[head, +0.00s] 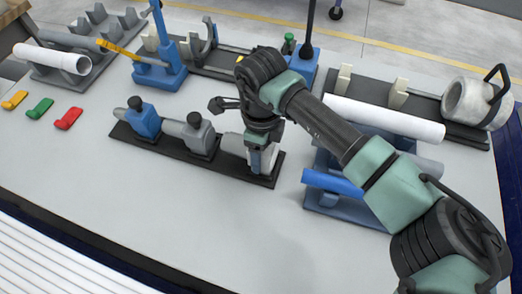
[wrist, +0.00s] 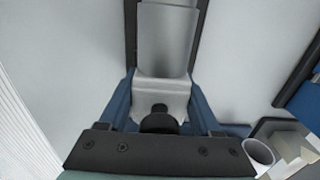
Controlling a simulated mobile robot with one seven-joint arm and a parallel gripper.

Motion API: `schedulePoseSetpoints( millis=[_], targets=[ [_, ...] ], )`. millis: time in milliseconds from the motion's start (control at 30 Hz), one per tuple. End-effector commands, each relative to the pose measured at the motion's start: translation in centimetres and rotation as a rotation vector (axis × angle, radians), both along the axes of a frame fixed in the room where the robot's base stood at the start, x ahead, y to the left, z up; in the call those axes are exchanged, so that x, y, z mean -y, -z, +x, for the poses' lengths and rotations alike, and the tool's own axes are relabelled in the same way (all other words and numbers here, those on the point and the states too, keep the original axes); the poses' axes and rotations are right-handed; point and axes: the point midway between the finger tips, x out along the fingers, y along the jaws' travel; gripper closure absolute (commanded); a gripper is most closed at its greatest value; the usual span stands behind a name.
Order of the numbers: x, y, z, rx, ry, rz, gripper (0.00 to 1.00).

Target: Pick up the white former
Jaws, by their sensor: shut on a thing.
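The white former (head: 233,144) sits at the right end of a black tray (head: 168,143) in the middle of the table. My gripper (head: 262,163) is over it and covers much of it in the head view. In the wrist view, the blue fingers of my gripper (wrist: 161,100) are on both sides of the white former (wrist: 165,90), closed on its body. Its dark knob shows between the fingers. I cannot tell whether it is clear of the tray. A blue former (head: 145,121) and a grey former (head: 198,135) stand to the left on the same tray.
Yellow, green and red pieces (head: 68,118) lie at the left. A white pipe (head: 385,118) and a blue pipe (head: 331,182) are on racks at the right. Blue stands (head: 160,70) rise behind. The table front (head: 190,215) is clear.

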Motion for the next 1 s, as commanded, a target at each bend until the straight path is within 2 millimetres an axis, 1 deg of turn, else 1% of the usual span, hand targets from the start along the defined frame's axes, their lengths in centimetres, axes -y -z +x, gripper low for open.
schedulePoseSetpoints(
  millis=[33, 100, 467, 567, 667, 900, 1000],
  targets=[
    [0.0, 0.0, 0.0, 0.000, 0.000, 0.000, 0.90],
    [0.0, 0.0, 0.0, 0.000, 0.000, 0.000, 1.00],
    [0.0, -0.2, 0.1, 0.002, 0.000, 0.000, 1.00],
    [0.0, -0.7, 0.1, 0.005, -0.001, -0.001, 1.00],
    [0.0, -2.1, 0.2, 0.006, -0.002, -0.001, 1.00],
    [0.0, -6.8, 0.2, 0.007, -0.001, -0.001, 1.00],
    [0.0, -8.4, 0.1, 0.006, -0.001, -0.002, 1.00]
  ],
)
